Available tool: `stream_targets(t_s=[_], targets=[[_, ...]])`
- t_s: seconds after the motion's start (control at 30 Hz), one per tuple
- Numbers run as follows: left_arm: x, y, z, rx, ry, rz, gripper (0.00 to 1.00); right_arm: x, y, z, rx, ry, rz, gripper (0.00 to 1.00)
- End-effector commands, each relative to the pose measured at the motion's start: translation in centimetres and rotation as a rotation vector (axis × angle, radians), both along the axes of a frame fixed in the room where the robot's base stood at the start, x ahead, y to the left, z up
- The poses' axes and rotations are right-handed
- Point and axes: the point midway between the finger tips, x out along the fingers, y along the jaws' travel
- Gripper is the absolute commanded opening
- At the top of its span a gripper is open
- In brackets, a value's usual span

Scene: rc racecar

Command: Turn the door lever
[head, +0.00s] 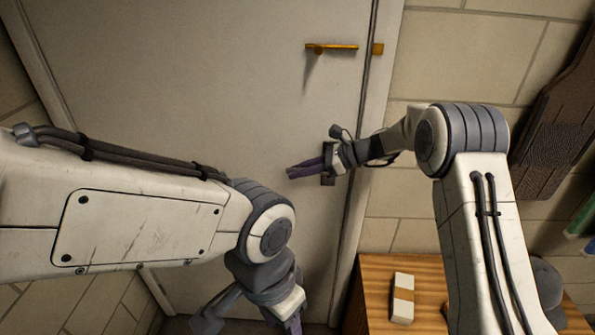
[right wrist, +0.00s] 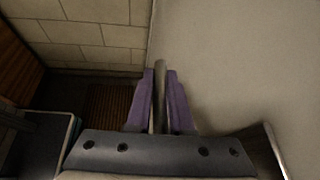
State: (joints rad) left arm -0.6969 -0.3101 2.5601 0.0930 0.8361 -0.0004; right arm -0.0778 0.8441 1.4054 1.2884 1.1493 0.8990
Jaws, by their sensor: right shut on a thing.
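The pale door (head: 200,90) is shut in its frame.
A brass bar (head: 331,46) lies level on the door above my right gripper, beside a brass piece (head: 377,49) on the frame. A wooden cabinet (head: 372,285) with a small pale block (head: 403,299) stands at the lower right. Block wall flanks the door.

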Motion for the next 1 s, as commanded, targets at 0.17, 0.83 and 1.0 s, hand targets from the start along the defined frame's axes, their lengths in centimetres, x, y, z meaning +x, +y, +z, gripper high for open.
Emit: stream_targets(t_s=[0.17, 0.83, 1.0], targets=[[0.0, 0.0, 0.0, 0.000, 0.000, 0.000, 0.50, 0.2, -0.2, 0.1, 0.001, -0.001, -0.006, 0.49], [0.0, 0.0, -1.1, 0.000, 0.000, 0.000, 0.50, -0.4, -6.0, 3.0, 0.001, -0.003, -0.006, 0.49], [0.0, 0.0, -1.4, 0.000, 0.000, 0.000, 0.50, -0.7, -8.2, 4.3, 0.001, -0.002, -0.004, 0.49]])
